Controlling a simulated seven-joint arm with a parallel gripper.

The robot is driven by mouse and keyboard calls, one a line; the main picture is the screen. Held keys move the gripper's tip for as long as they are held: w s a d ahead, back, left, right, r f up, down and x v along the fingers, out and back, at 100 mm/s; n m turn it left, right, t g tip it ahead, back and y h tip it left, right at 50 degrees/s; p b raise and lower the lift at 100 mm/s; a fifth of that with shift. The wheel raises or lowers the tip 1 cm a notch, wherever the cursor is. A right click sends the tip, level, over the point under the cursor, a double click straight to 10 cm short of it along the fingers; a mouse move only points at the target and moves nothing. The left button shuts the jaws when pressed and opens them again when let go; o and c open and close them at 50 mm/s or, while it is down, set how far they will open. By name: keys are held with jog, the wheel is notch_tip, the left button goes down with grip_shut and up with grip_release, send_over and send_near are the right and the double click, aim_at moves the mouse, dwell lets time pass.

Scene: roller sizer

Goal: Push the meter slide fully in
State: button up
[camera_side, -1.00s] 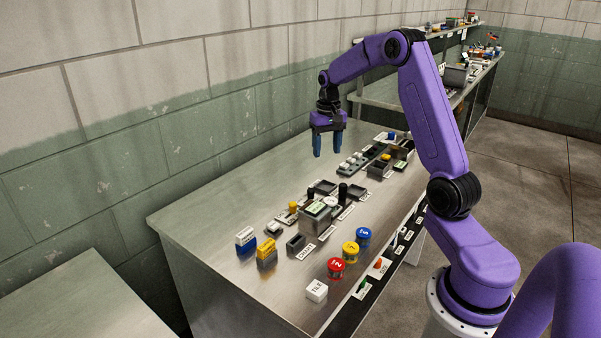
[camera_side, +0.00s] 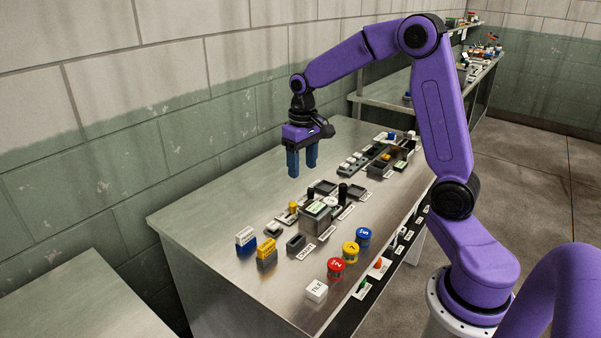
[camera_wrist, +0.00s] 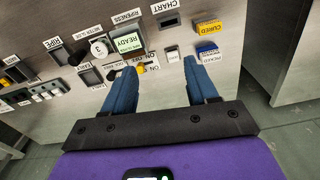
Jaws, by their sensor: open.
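A label that seems to read METER SLIDE (camera_wrist: 97,31) is in the wrist view, beside a round white dial (camera_wrist: 98,48) and a dark upright knob (camera_wrist: 79,58). In the side view, the black knob (camera_side: 342,192) stands just behind the grey box with the green READY screen (camera_side: 317,208). I cannot tell how far in the slide is. My gripper (camera_side: 302,168) is open and empty, above the bench behind these parts and apart from them. In the wrist view its two blue fingers (camera_wrist: 161,80) are spread, with bare metal between them.
The metal bench (camera_side: 220,215) has free room at its left and back. A yellow knob (camera_side: 293,207) is near the screen box. Yellow and blue blocks (camera_side: 246,240), a TILE cube (camera_side: 316,290) and a red jar (camera_side: 336,267) stand at the near end.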

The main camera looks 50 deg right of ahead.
jog(key=s+a+n, duration=0.2)
jog(key=s+a, duration=0.1)
jog(key=a, duration=0.2)
jog(key=shift+s+a+r, duration=0.15)
jog(key=shift+s+r, duration=0.05)
jog(key=shift+r, duration=0.15)
jog(key=m, duration=1)
send_near(343, 185)
notch_tip(343, 185, down, 12)
jog(key=shift+w+f, duration=0.1)
jog(key=shift+f, duration=0.15)
jog(key=shift+c, duration=0.4)
grip_shut()
